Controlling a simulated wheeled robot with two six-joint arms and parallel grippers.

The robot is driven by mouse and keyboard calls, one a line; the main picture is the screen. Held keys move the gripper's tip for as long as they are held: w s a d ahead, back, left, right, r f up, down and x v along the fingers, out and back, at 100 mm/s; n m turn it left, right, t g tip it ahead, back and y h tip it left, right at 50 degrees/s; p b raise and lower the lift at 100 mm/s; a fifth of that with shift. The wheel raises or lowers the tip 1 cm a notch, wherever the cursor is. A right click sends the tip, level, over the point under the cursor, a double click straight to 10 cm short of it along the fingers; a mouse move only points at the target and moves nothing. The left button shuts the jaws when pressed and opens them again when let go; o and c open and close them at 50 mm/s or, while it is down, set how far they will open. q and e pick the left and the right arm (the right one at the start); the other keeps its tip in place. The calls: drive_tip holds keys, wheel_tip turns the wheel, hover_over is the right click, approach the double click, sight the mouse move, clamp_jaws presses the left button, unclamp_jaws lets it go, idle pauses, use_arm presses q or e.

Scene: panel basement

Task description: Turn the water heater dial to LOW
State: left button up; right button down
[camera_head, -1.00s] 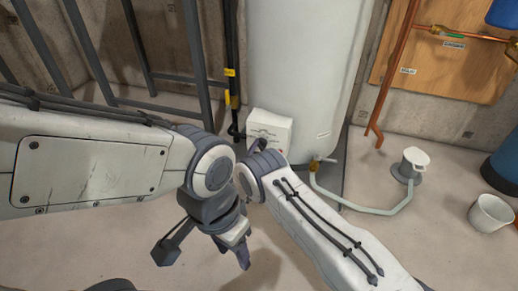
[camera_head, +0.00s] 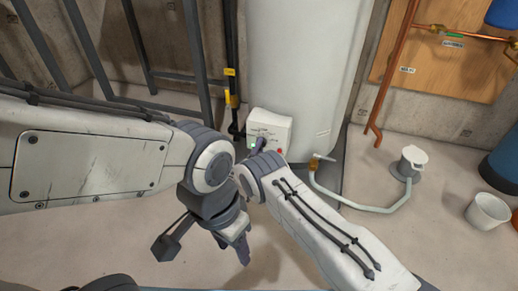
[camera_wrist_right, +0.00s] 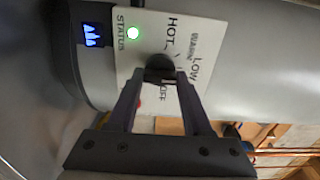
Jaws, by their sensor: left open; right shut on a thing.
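The water heater (camera_head: 300,60) is a tall white tank with a white control box (camera_head: 279,125) low on its front. In the right wrist view, the box's white panel (camera_wrist_right: 133,75) shows a lit green STATUS light (camera_wrist_right: 133,32) and the labels HOT, LOW and OFF. The round black dial (camera_wrist_right: 160,66) sits among these labels. My right gripper (camera_wrist_right: 160,78) is shut on the dial, with a finger at either side. I cannot tell which label the dial points to. My left gripper (camera_head: 241,250) is open and empty, pointing down in front of the heater, below and apart from the box.
A blue flame display (camera_wrist_right: 93,35) is beside the panel. A brass drain valve (camera_head: 318,160) with a pale hose (camera_head: 350,205) leads to a grey floor drain (camera_head: 411,165). A white bucket (camera_head: 488,212) stands at right. Dark metal bars (camera_head: 135,40) stand at left.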

drive_tip(key=shift+s+f, duration=0.1)
idle(0.3)
drive_tip(key=shift+c, duration=1.6)
unclamp_jaws()
drive_tip(key=p+v, duration=0.5)
drive_tip(key=v, duration=0.5)
drive_tip(key=shift+s, duration=0.2)
